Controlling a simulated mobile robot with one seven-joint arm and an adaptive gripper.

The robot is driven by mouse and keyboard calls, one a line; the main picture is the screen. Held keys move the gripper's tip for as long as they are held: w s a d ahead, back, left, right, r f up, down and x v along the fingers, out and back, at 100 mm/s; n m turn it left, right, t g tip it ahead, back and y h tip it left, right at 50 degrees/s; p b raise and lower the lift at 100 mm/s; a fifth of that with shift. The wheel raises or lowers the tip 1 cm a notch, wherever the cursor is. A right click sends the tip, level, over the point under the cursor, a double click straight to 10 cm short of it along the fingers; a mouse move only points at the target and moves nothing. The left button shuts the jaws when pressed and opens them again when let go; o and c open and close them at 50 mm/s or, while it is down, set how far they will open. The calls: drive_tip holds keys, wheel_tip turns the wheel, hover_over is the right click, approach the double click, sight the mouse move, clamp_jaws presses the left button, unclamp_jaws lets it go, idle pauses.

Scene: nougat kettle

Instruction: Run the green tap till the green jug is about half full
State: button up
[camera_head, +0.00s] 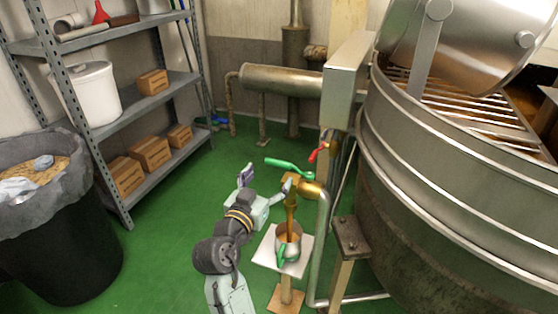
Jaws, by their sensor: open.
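The green tap handle (288,165) is a lever lying roughly sideways above a brass tap body (302,187). A golden-brown column, which looks like running liquid (291,215), reaches from the tap down into the green jug (293,249). The jug is a metal vessel with a green handle, upright on a small white stand (266,254). Brown shows inside its mouth, but I cannot tell the level. My gripper (267,182) is open and empty, just left of the tap, its fingers apart from and below the green lever.
A red tap handle (318,152) sits just behind and right of the green one. The large steel kettle (440,200) fills the right side. Shelves with boxes (105,115) and a black bin (65,240) stand left. Green floor (165,240) is clear between.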

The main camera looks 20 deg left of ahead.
sight(278, 164)
drive_tip(key=w+p, duration=0.1)
drive_tip(key=w, duration=0.6)
drive_tip(key=shift+w+d+p, duration=0.1)
drive_tip(key=shift+w+p, duration=0.2)
drive_tip(key=shift+p, duration=0.1)
drive_tip(key=shift+c, duration=0.4)
drive_tip(key=c, duration=1.6)
drive_tip(key=shift+c, duration=0.2)
drive_tip(key=shift+b, duration=0.3)
